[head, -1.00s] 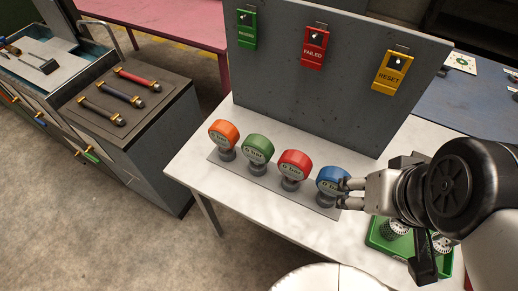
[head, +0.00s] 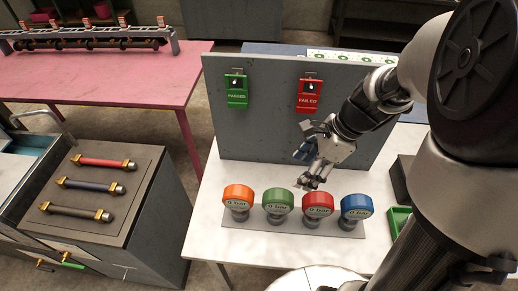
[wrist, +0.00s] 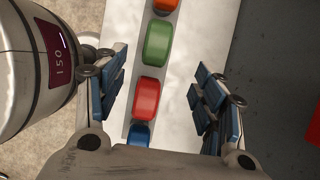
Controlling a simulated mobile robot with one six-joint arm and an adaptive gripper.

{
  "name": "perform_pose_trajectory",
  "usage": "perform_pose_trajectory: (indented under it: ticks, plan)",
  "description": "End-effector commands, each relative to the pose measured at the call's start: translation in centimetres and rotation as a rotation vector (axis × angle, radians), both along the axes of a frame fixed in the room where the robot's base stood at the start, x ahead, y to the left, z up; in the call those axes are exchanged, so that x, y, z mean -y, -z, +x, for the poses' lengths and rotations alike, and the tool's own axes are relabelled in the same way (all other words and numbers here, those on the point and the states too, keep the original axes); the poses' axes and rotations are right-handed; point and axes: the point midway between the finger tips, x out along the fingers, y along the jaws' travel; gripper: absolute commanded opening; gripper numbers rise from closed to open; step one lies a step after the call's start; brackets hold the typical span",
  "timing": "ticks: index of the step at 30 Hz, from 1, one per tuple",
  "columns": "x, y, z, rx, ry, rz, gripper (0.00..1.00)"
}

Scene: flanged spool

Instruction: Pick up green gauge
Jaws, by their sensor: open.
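The green gauge (head: 278,202) stands upright on a grey strip on the white table, between the orange gauge (head: 238,199) and the red gauge (head: 318,207). In the wrist view the green gauge (wrist: 158,41) is seen from above, beyond the fingertips and roughly between them. My gripper (head: 306,182) is open and empty. It hangs above and behind the red gauge, to the right of the green one. In the wrist view the red gauge (wrist: 146,98) lies between the open fingers, nearer the palm, and the blue gauge (wrist: 138,134) shows below it.
The blue gauge (head: 356,209) stands right of the red one. A grey board (head: 260,135) with a green tag (head: 236,92) and a red tag (head: 309,97) rises behind the row. A green tray (head: 398,222) is at the right, partly hidden by my arm.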

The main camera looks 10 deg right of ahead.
Motion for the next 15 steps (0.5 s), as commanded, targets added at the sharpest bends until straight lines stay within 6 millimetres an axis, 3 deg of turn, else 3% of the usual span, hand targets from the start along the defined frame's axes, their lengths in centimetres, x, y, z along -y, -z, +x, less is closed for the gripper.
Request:
perform_pose_trajectory:
  ticks: [9, 15]
  plan:
    - [-2.7, 6.9, 0.6, -0.004, -0.007, 0.000, 0.63]
    - [-3.8, 9.7, 1.1, 0.000, -0.008, -0.001, 0.63]
